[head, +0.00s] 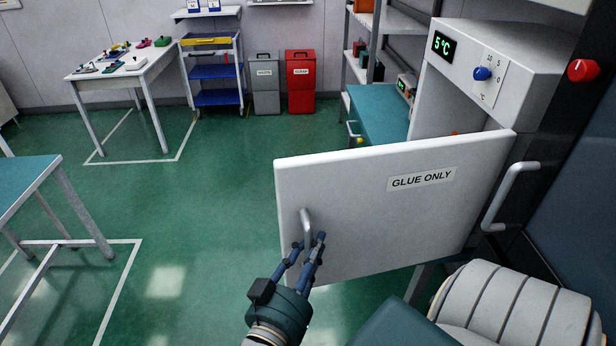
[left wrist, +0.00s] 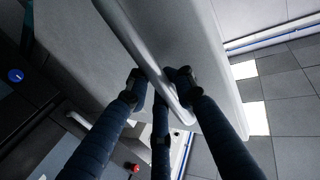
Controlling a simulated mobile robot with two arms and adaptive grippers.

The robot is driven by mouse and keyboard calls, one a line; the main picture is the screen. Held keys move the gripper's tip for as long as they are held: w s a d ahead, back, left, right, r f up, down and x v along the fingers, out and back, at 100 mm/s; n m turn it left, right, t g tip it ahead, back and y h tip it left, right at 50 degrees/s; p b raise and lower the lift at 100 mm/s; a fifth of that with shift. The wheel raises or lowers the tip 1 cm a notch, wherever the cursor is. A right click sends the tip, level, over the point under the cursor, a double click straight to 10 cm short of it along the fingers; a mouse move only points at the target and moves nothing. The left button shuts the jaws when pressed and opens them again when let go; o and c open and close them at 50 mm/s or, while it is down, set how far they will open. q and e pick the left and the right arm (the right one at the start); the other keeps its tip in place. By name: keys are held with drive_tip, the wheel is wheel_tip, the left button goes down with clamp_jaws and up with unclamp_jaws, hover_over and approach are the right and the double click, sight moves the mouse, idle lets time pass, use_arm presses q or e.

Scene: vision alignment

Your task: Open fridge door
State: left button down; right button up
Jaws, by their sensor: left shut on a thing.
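The white fridge door (head: 350,185) with a "GLUE ONLY" label (head: 422,179) stands swung well open, away from the fridge body (head: 500,60). Its grey bar handle (head: 305,230) is near the door's free left edge. My left gripper (head: 312,245) is shut on this handle. In the left wrist view the fingers (left wrist: 158,95) close around the handle bar (left wrist: 150,65) on the door face (left wrist: 90,35). The fridge interior is mostly hidden behind the door. My right gripper is not seen.
A dark cabinet with a silver handle (head: 510,195) stands at right. A teal-topped table (head: 22,185) is at left. Grey (head: 264,85) and red bins (head: 300,82) stand at the back. Green floor left of the door is clear.

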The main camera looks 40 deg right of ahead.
use_arm(q)
drive_tip(key=shift+w, duration=0.2)
drive_tip(key=c, duration=1.9)
unclamp_jaws()
drive_tip(key=shift+a, duration=0.1)
drive_tip(key=shift+o, duration=0.2)
drive_tip(key=shift+a, duration=0.15)
drive_tip(key=v, duration=1.2)
